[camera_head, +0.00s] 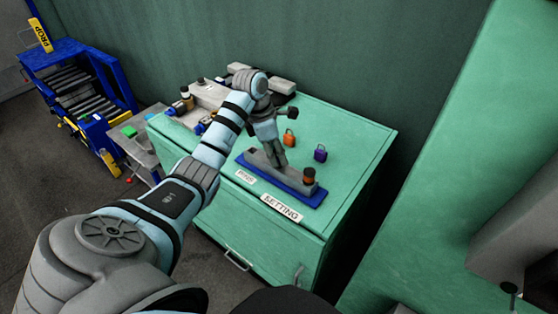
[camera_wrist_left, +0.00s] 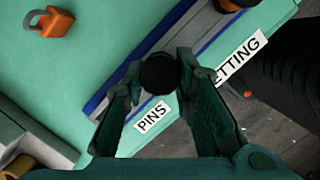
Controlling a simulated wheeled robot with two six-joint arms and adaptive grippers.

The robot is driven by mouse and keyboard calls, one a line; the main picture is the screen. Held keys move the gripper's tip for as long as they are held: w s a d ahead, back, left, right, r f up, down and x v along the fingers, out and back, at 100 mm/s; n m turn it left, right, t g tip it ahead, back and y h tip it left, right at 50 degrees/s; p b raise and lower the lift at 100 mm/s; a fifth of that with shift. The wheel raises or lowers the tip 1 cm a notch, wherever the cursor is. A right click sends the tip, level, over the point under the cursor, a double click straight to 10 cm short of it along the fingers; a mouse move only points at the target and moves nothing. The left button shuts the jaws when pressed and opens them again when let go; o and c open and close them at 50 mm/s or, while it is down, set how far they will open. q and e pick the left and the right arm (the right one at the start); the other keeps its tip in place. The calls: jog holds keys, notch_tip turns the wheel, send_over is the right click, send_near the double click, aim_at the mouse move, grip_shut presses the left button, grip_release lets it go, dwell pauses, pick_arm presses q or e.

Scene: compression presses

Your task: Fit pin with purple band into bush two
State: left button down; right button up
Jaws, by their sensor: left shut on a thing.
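My left gripper (camera_head: 277,160) reaches down over the grey pin rack (camera_head: 262,164) on the green bench. In the left wrist view the left gripper (camera_wrist_left: 158,76) is shut on a dark, round-ended pin (camera_wrist_left: 160,74), seen end-on between the fingertips. No purple band shows on it, so I cannot tell its colour. Whether the pin is still in the rack is also unclear. Another pin, dark with an orange-brown part (camera_head: 309,176), stands at the rack's right end. A grey block (camera_head: 205,95) with small parts lies at the back left; I cannot make out bush two.
Labels PINS (camera_head: 245,177) and SETTING (camera_head: 281,207) lie in front. The bench's right side is clear. A blue roller stand (camera_head: 85,100) is at the far left.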

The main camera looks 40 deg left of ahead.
pick_arm(q)
jog(key=shift+r+p, duration=1.3)
jog(key=shift+r, duration=0.3)
notch_tip(320, 180, up, 4)
jog(key=p, duration=0.3)
jog(key=shift+p, duration=0.4)
